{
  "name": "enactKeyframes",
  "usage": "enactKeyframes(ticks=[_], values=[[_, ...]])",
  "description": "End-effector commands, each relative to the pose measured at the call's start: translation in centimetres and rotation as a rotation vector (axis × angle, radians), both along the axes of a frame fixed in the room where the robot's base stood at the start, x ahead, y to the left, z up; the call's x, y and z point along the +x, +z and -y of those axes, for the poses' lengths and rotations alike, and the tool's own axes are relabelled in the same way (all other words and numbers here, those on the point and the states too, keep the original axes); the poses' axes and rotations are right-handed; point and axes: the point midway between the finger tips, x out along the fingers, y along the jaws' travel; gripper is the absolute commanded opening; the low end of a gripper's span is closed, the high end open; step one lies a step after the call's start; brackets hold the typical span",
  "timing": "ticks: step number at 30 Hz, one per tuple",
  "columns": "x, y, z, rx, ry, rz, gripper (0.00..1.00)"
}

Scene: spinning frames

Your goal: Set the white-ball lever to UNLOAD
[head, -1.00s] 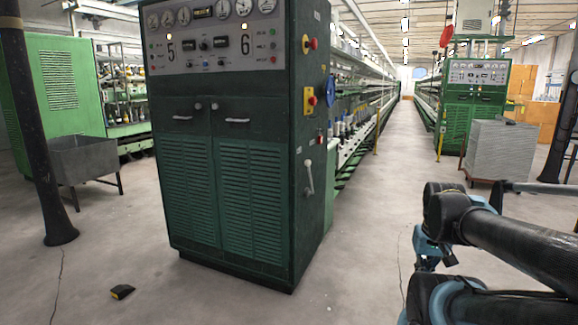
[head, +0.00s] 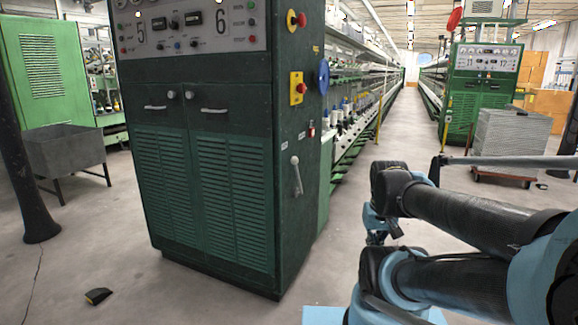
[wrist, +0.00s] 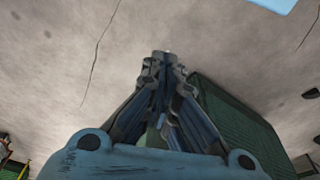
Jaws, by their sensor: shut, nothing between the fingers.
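The white-ball lever (head: 296,175) is a small pale handle on the right side face of the green control cabinet (head: 205,190). Its pale, rounded upper end is at the top and its shaft slants down. Small pale labels sit beside it, too small to read. My gripper (head: 378,238) is to the right of the lever and apart from it, partly hidden by my own arm. In the wrist view my gripper (wrist: 164,56) has its fingers together with nothing between them, above the concrete floor. The lever cannot be made out in the wrist view.
The cabinet's louvred green side (wrist: 240,115) lies right of my fingers in the wrist view. A grey bin (head: 65,152) stands left, by a dark column (head: 22,150). A small black-and-yellow object (head: 98,296) lies on the floor. A grey stack (head: 512,138) stands right. The aisle is clear.

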Motion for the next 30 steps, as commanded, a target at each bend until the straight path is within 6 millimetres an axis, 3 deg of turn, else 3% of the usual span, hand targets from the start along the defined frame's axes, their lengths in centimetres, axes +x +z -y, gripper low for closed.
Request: enactKeyframes(ticks=[9,13,23,30], values=[[-0.6,0.7,0.0,-0.009,0.029,0.013,0.0],[1.0,2.2,-0.5,-0.055,0.171,0.017,0.0],[9.6,8.6,-3.2,-0.303,0.897,0.027,0.0],[16.7,12.3,-7.9,-0.513,1.448,0.01,0.0]])
